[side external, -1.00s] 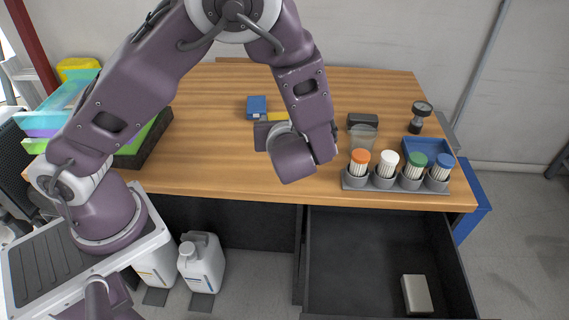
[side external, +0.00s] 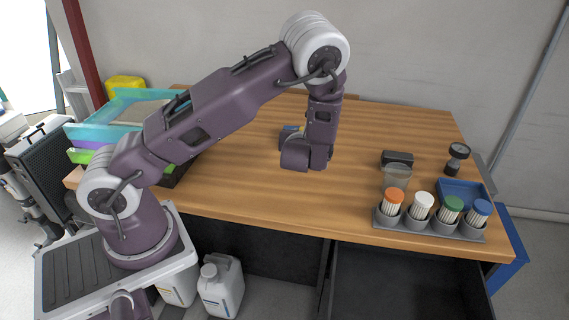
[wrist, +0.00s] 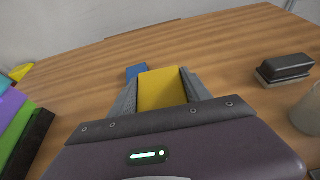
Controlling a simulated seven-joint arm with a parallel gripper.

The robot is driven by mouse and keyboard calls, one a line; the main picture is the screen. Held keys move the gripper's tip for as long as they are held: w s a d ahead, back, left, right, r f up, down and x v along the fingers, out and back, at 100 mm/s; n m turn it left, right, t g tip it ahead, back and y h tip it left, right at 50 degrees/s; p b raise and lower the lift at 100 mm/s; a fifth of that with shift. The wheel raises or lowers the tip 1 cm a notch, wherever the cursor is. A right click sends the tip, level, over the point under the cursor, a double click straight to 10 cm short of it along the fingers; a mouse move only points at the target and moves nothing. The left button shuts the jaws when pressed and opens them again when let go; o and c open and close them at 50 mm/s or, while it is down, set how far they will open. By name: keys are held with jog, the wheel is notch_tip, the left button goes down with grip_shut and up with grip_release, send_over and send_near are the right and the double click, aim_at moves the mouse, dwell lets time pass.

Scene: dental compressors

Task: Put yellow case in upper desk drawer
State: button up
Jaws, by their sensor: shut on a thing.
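The yellow case (wrist: 162,88) sits between the two grey fingers of my gripper (wrist: 161,86) in the wrist view, which are shut on it. In the side view my wrist (side external: 308,155) hides most of the fingers and case, over the middle of the desk. I cannot tell whether the case touches the desktop. The open dark desk drawer (side external: 400,285) is below the front right of the desk, cut off by the frame's bottom edge.
A blue box (wrist: 136,71) lies just beyond the case. Colored trays (side external: 125,105) are stacked at the left. A rack of capped containers (side external: 430,228), a clear cup (side external: 396,177) and a black block (side external: 397,159) stand at the right. The desktop between is clear.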

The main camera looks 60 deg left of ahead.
notch_tip(320, 180, down, 9)
jog(key=shift+f, duration=0.1)
jog(key=o, duration=1.6)
jog(key=shift+c, duration=0.2)
